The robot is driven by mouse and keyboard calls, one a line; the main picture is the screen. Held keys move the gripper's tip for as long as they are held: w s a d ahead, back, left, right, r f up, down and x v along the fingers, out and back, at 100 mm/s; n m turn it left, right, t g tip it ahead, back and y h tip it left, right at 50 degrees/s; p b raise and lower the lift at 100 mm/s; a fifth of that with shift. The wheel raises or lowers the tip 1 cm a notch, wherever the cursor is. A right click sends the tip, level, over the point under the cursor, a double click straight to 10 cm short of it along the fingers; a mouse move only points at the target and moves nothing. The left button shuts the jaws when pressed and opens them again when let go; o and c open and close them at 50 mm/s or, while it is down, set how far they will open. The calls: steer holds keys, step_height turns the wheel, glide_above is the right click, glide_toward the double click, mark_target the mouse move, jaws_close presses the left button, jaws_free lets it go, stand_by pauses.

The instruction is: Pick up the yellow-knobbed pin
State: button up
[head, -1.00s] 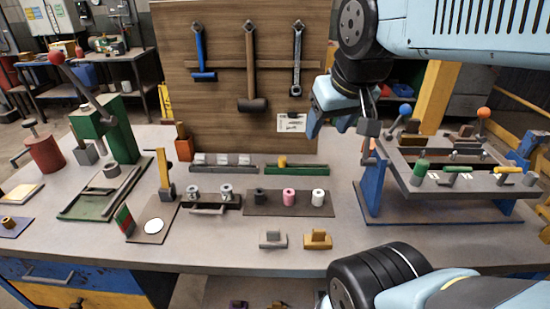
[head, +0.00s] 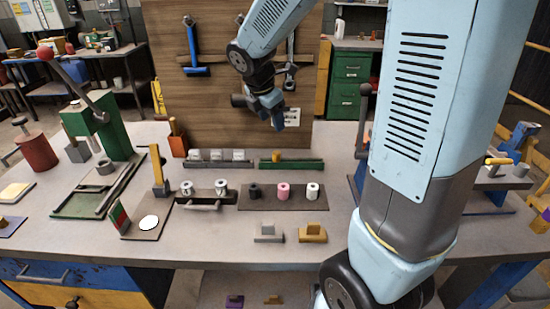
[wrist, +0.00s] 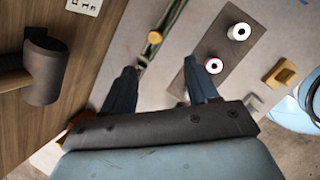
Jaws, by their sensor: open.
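A short yellow-topped piece (head: 276,156) stands in the green rail (head: 304,166) at the middle back of the bench. In the wrist view its round yellow top (wrist: 154,37) shows on the rail beyond my fingertips. A yellow-handled piece (head: 499,160) also lies on the right-hand rack; I cannot tell for sure which is the yellow-knobbed pin. My gripper (head: 273,118) is open and empty, in the air before the wooden board and above the rail. In the wrist view its spread fingers (wrist: 160,70) touch nothing.
A grey rail with several light blocks (head: 217,164) adjoins the green rail on the left. A plate with black, pink and white rollers (head: 283,204) lies in front. A hammer (wrist: 42,72) hangs on the board near my gripper.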

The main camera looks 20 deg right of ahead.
step_height(320, 180, down, 3)
steer(key=w+a+n, duration=0.1)
steer(key=w+n, duration=0.2)
glide_above(276, 152)
steer(key=s+a, duration=0.1)
steer(key=a, duration=0.1)
step_height(276, 152, down, 7)
steer(key=shift+s+x, duration=0.2)
steer(key=shift+x, duration=1.3)
steer(key=shift+s+x, duration=0.2)
steer(key=shift+x, duration=1.25)
steer(key=shift+f, duration=0.1)
jaws_close()
